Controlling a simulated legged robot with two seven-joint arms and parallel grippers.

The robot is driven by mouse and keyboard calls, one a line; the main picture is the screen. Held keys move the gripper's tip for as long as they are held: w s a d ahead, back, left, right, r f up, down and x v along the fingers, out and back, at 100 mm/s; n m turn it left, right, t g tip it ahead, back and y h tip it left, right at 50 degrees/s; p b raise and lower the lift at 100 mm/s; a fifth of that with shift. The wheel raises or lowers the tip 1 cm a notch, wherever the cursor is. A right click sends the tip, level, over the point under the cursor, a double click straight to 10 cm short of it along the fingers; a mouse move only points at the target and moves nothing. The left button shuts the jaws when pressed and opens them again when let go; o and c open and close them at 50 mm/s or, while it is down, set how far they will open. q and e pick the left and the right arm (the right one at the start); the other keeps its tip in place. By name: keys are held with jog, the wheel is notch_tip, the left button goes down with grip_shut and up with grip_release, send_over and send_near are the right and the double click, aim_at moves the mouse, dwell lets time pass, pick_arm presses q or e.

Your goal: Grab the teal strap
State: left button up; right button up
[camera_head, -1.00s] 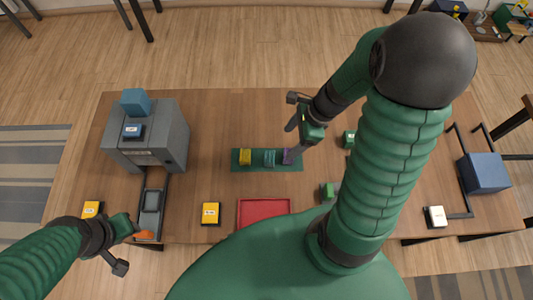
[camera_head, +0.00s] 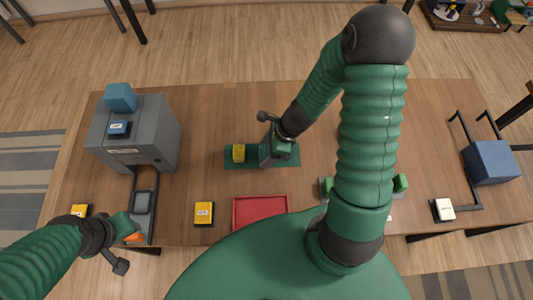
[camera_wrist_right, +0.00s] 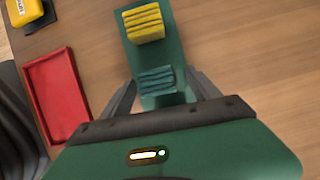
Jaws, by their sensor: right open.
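The teal strap (camera_wrist_right: 157,80) is a folded bundle lying on the green mat (camera_wrist_right: 172,40), seen in the right wrist view. My right gripper (camera_wrist_right: 162,82) is open, with one finger on each side of the teal strap; I cannot tell whether they touch it. In the head view my right gripper (camera_head: 268,152) is over the right half of the mat and mostly covers the teal strap. A yellow strap (camera_head: 238,153) lies on the mat's left part. My left gripper (camera_head: 125,232) is at the lower left, its fingers not clear.
A red tray (camera_head: 262,211) sits in front of the mat. A grey machine (camera_head: 135,135) stands at the left and a blue box (camera_head: 489,162) at the right. A yellow block (camera_head: 204,213) lies left of the tray. Bare tabletop lies behind the mat.

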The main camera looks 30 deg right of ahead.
jog(key=shift+w+a+r, duration=0.1)
jog(key=shift+a, duration=0.3)
jog(key=shift+c, duration=0.4)
jog(key=shift+a, duration=0.2)
jog(key=c, duration=0.5)
jog(key=shift+d, duration=0.3)
jog(key=c, duration=0.9)
